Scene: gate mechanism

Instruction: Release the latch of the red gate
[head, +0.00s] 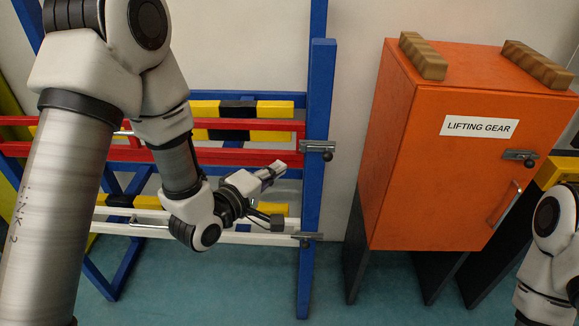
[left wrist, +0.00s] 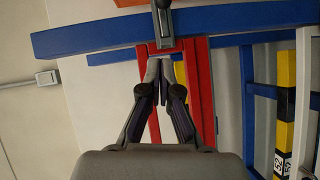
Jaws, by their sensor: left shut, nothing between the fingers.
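The red gate (head: 230,156) has two red bars running in from the left to a blue post. Its grey metal latch (head: 318,149) sits at the bar ends against the blue post (head: 322,90). In the left wrist view the latch (left wrist: 163,28) lies across the blue post, above the red bars (left wrist: 201,95). My left gripper (head: 272,173) is shut and empty, a little below and left of the latch. In the left wrist view its fingertips (left wrist: 160,68) are together just short of the latch, apparently apart from it. My right gripper is out of view.
A white gate (head: 170,225) with its own latch (head: 306,237) is below. An orange cabinet (head: 450,170) labelled LIFTING GEAR stands right of the post, with two wooden blocks (head: 423,56) on top. Yellow and black bars (head: 275,109) are behind the red gate.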

